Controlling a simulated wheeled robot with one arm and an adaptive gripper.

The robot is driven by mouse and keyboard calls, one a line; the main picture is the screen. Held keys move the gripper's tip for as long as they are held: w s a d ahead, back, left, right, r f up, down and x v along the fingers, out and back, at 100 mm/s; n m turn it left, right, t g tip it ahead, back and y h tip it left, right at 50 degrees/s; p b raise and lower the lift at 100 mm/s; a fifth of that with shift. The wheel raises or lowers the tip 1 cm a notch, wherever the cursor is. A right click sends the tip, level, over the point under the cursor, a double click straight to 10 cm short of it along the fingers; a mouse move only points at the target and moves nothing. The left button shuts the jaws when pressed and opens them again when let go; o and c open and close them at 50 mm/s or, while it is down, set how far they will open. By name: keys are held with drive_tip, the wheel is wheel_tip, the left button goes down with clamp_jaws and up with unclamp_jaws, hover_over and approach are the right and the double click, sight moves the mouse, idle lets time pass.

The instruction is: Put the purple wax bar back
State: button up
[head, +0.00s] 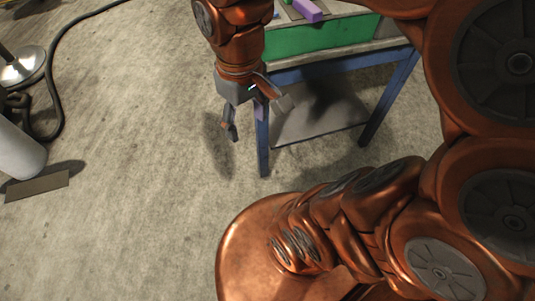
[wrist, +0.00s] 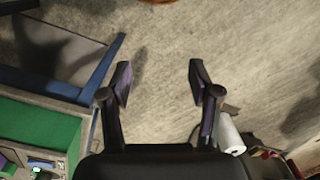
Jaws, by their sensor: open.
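A purple bar (head: 307,11) lies on top of a blue-framed cart (head: 392,95) at the top of the head view. Its far end is cut off by the frame edge. My gripper (head: 256,117) hangs pointing down beside the cart's near left leg, lower than the bar and apart from it. In the wrist view my gripper (wrist: 160,82) has its two fingers spread wide, with only bare floor between them. The finger pads look purplish. A small purple patch shows at the lower left of the wrist view; I cannot tell whether it is the bar.
The cart has a green side panel (head: 318,37) and a grey lower shelf (head: 320,122). A white cylinder (head: 18,150), a flat dark plate (head: 37,186), a round metal stand base (head: 20,66) and a black cable (head: 62,40) are at the left. The floor between is clear.

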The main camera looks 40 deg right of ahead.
drive_tip(key=s+f+m+g, duration=0.1)
drive_tip(key=s+f, duration=0.3)
drive_tip(key=s, duration=0.3)
drive_tip(key=shift+a+f+m, duration=0.2)
drive_tip(key=shift+f+m, duration=0.1)
drive_tip(key=shift+f, duration=0.05)
drive_tip(key=shift+s, duration=0.1)
